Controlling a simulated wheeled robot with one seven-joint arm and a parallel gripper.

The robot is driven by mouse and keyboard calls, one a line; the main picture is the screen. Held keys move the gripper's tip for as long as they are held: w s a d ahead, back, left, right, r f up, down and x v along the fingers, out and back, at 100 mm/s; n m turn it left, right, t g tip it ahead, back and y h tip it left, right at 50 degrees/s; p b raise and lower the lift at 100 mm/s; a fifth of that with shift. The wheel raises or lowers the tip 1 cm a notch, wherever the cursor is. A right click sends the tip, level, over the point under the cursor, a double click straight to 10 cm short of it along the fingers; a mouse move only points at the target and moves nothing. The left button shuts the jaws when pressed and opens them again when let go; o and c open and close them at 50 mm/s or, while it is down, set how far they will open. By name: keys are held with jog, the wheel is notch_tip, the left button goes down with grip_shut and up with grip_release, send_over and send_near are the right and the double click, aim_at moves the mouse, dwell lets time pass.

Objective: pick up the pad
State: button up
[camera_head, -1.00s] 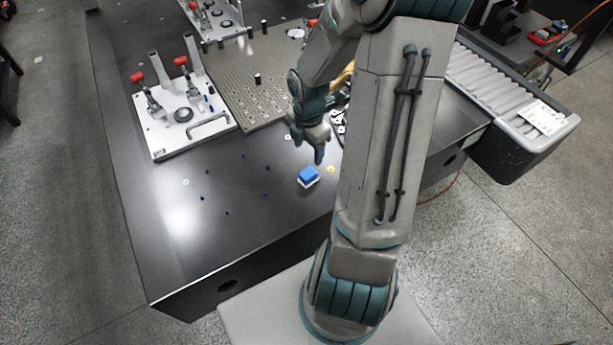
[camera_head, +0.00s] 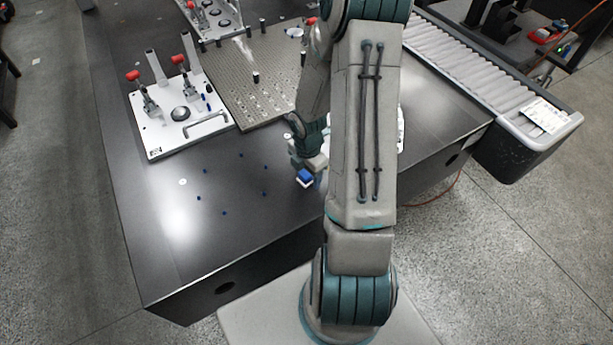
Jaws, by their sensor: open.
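The pad (camera_head: 304,178) is a small block with a blue top and a white lower part. It sits on the dark table near its front edge, just left of my arm. My gripper (camera_head: 308,168) is down right at the pad, its fingers partly hidden behind the pad and my own arm. The jaws are open. I cannot tell from this view whether the fingers touch the pad or stand around it.
The dark table (camera_head: 160,225) has several small blue dots and free room left of the pad. A white fixture plate (camera_head: 160,150) with red-handled clamps and a perforated plate (camera_head: 235,75) lie behind. A roller conveyor (camera_head: 480,75) runs along the right.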

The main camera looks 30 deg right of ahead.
jog(key=shift+c, duration=0.3)
jog(key=c, duration=1)
jog(key=shift+r, duration=0.15)
jog(key=shift+r, duration=0.55)
notch_tip(320, 180, up, 3)
jog(key=shift+r+p, duration=0.1)
jog(key=shift+p, duration=0.4)
jog(key=d+r, duration=0.2)
jog(key=d, duration=0.2)
jog(key=d+r+p, duration=0.1)
jog(key=d+r, duration=0.1)
jog(key=d, duration=0.1)
jog(key=d+r, duration=0.2)
jog(key=d, duration=0.2)
jog(key=shift+w+d+r, duration=0.3)
jog(key=shift+d, duration=0.05)
